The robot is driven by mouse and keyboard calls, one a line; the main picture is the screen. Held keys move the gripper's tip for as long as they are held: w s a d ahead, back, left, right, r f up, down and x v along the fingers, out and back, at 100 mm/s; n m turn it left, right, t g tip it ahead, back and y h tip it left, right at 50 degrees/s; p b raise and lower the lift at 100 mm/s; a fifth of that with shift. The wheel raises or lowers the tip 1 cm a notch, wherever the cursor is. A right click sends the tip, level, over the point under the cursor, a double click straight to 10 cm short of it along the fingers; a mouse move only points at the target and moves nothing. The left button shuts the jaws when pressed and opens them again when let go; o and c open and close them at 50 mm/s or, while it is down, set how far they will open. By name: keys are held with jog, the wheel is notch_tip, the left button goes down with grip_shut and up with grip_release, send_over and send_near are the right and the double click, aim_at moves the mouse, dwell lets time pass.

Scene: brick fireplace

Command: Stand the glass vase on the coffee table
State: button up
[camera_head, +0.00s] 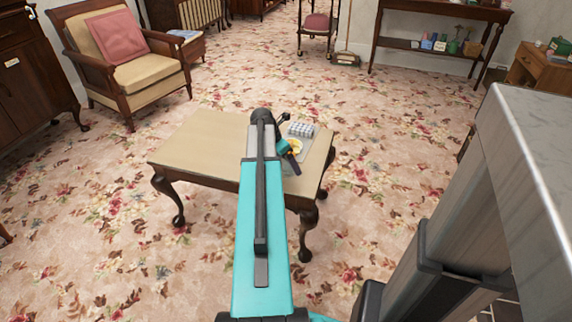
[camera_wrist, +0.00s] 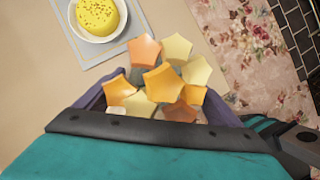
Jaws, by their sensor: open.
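The coffee table (camera_head: 195,140) has a pale top and dark curved legs; its top also shows in the wrist view (camera_wrist: 235,35). My gripper (camera_head: 293,165) is over the table's right part. In the wrist view my gripper (camera_wrist: 160,104) is open, with a purple finger at either side of a cluster of orange and yellow star-shaped pieces (camera_wrist: 163,82). The cluster looks to be between or just beyond the fingers; I cannot tell whether they touch it. I cannot make out clear vase walls around it, and its lower part is hidden by my gripper.
A bowl of yellow food (camera_wrist: 97,15) stands on a grey tray (camera_wrist: 85,52) beside the cluster. A white object (camera_head: 301,129) lies at the table's back right. An armchair (camera_head: 130,65) stands back left, a shelved side table (camera_head: 440,15) back right. Floral carpet surrounds the table.

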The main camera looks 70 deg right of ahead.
jog(key=shift+r, duration=0.1)
jog(key=p+v, duration=0.2)
jog(key=v, duration=1)
jog(key=shift+d, duration=0.1)
dwell(0.3)
